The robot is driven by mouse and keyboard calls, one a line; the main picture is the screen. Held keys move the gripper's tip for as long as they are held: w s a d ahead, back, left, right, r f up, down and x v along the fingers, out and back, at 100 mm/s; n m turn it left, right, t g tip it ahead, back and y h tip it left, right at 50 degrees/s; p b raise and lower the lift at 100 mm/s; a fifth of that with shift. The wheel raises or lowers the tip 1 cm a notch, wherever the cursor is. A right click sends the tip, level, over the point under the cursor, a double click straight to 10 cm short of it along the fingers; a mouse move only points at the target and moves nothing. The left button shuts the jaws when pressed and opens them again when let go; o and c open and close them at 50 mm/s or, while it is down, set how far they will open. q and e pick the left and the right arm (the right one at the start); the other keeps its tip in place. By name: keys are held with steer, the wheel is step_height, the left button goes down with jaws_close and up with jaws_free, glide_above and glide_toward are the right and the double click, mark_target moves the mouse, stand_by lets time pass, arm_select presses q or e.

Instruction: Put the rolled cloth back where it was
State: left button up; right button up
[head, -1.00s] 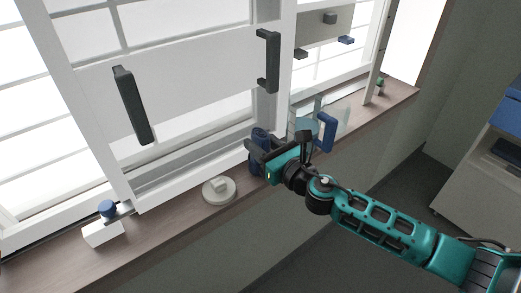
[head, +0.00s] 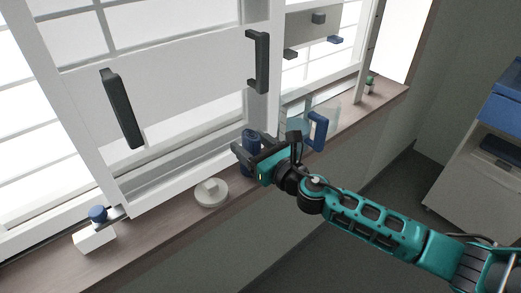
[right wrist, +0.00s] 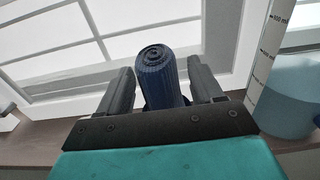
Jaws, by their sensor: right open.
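The rolled cloth (head: 249,138) is a dark blue upright roll on the window sill, close to the window frame. My right gripper (head: 248,143) is open, with its fingers on either side of the roll. In the right wrist view the cloth (right wrist: 161,78) stands between the two dark fingers of the gripper (right wrist: 160,75), with a gap visible on each side. The cloth's lower part is hidden by the gripper. My left gripper is not in view.
A clear jug with a blue handle (head: 318,130) stands on the sill (head: 160,228) just right of the gripper. A round pale object (head: 211,193) and a white block with a blue knob (head: 96,232) are to the left. Dark window handles (head: 122,108) project above.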

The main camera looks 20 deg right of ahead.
steer(key=shift+s+d, duration=0.15)
steer(key=shift+s, duration=0.15)
steer(key=b+v, duration=0.2)
steer(key=v, duration=0.9)
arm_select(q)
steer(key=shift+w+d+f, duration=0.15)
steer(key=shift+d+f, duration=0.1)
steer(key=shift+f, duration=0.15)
arm_select(e)
steer(key=s+a+f+n+g+h, duration=0.1)
steer(key=s+f+n, duration=0.3)
steer(key=n, duration=0.7)
steer(key=s+a+f+n+g+h, duration=0.1)
steer(key=s+f+n+g, duration=0.2)
steer(key=f+n, duration=0.5)
steer(key=s+a+f+n+g+h, duration=0.1)
steer(key=s+f+n, duration=0.4)
steer(key=n, duration=1)
steer(key=shift+a+f+n+g, duration=0.2)
steer(key=shift+f+n+g, duration=0.15)
steer(key=shift+f, duration=0.4)
